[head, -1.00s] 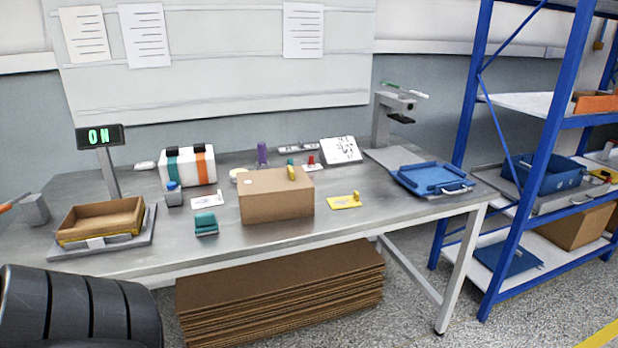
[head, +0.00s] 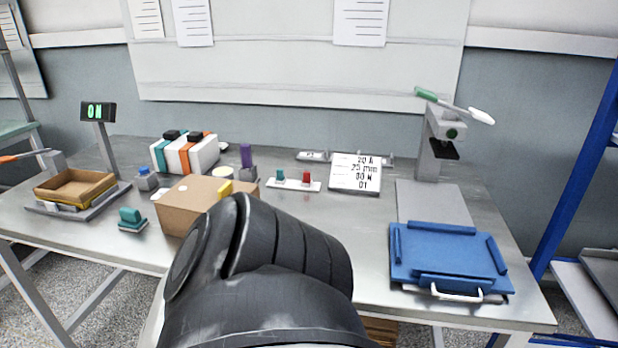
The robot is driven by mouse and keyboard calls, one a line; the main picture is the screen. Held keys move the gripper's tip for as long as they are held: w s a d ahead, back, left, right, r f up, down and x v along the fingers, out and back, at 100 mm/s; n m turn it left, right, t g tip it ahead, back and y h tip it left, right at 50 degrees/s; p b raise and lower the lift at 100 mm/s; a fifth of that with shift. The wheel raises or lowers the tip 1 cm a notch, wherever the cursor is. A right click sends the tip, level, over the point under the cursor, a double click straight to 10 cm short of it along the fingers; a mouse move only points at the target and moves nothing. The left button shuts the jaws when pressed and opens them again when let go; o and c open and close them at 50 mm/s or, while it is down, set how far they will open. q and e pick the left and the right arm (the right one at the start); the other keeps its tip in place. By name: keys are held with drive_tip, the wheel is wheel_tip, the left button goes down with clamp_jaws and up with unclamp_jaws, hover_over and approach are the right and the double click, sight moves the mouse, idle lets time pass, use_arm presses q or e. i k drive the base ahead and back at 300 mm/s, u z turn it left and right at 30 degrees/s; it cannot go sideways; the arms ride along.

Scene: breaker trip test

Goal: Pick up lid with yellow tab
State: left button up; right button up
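A brown cardboard box (head: 188,213) stands near the table's front edge, left of centre. A small yellow tab (head: 225,189) shows at the right of its top; I cannot tell whether it is fixed to the box or belongs to a lid there. A white flat piece (head: 158,194) shows partly behind the box's left side. A dark link of my arm covers the box's lower right and the table right of it, where a yellow plate with a tab lay in the earlier frame; that plate is hidden now. Neither gripper is in view.
A blue tray (head: 447,252) with a white handle lies at the front right, before a grey stand (head: 435,150). A teal block (head: 132,219), open brown tray (head: 75,187), white case (head: 185,153) and sign (head: 355,172) stand around.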

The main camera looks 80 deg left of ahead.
sight(176, 209)
drive_tip(key=u, duration=2.25)
